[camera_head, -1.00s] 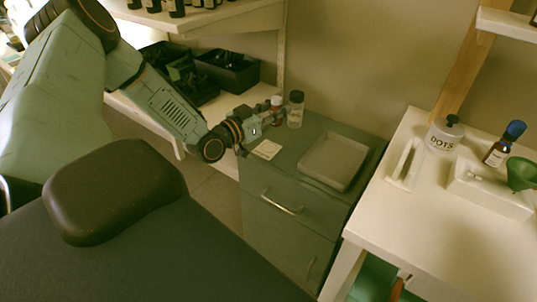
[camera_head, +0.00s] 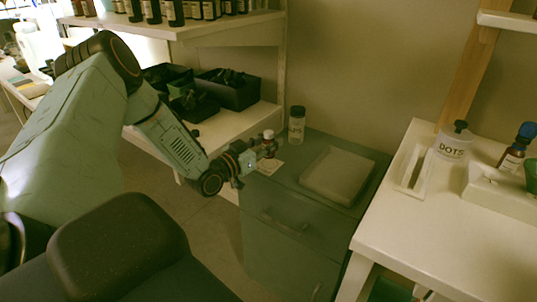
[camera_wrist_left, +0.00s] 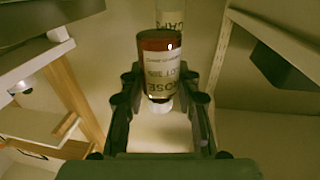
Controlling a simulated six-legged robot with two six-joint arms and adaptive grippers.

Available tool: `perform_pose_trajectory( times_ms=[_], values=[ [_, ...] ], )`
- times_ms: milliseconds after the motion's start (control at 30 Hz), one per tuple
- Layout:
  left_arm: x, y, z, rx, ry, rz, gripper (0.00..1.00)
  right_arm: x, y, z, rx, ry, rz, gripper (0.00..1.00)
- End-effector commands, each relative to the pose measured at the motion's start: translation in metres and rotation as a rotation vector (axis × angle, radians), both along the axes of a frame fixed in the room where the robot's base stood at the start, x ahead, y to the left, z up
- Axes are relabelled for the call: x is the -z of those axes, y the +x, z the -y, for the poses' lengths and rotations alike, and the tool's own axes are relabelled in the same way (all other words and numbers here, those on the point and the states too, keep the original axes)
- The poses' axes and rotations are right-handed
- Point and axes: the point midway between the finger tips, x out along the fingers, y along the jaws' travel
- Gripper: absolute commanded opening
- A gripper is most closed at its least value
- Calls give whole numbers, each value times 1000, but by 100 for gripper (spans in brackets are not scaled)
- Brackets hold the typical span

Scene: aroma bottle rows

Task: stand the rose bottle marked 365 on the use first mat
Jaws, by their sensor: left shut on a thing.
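The rose bottle (camera_head: 269,150) is small and amber with a white cap and pale label, upright over the small cream mat (camera_head: 266,168) on the grey-green cabinet top. My left gripper (camera_head: 260,152) is shut on it from the left. In the left wrist view the bottle (camera_wrist_left: 159,62) is between the fingers (camera_wrist_left: 160,100), its label reading ROSE and a lot number that looks like 365. I cannot tell whether its base touches the mat. The mat is partly hidden by the gripper and bottle, and its writing is unreadable. My right gripper is not seen.
A clear jar with a dark cap (camera_head: 297,126) stands behind the bottle on the cabinet. A white table (camera_head: 420,235) with a DOTS jar (camera_head: 453,145) is further right. Shelves with dark bins (camera_head: 228,90) stand behind left.

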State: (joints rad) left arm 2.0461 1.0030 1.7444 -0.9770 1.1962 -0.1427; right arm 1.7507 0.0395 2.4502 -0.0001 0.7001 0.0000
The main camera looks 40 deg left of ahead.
Motion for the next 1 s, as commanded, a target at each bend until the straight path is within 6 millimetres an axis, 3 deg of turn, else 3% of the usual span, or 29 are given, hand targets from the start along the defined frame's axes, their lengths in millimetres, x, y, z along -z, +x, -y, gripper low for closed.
perform_pose_trajectory(
  times_ms=[100, 200, 667, 700, 933, 1000],
  values=[
    [20, 0, 1, 2, 3, -1, 0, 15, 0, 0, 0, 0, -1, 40],
    [27, 0, 1, 1, 1, -1, 0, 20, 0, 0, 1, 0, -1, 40],
    [31, 0, 0, 1, 0, 0, 0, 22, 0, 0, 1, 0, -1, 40],
    [30, 0, 0, 0, 0, -1, 35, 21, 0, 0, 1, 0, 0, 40],
    [29, 0, 0, 0, 0, -1, 55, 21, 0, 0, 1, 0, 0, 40],
    [29, 0, 0, 0, 0, -1, 55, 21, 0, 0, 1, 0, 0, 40]
  ],
)
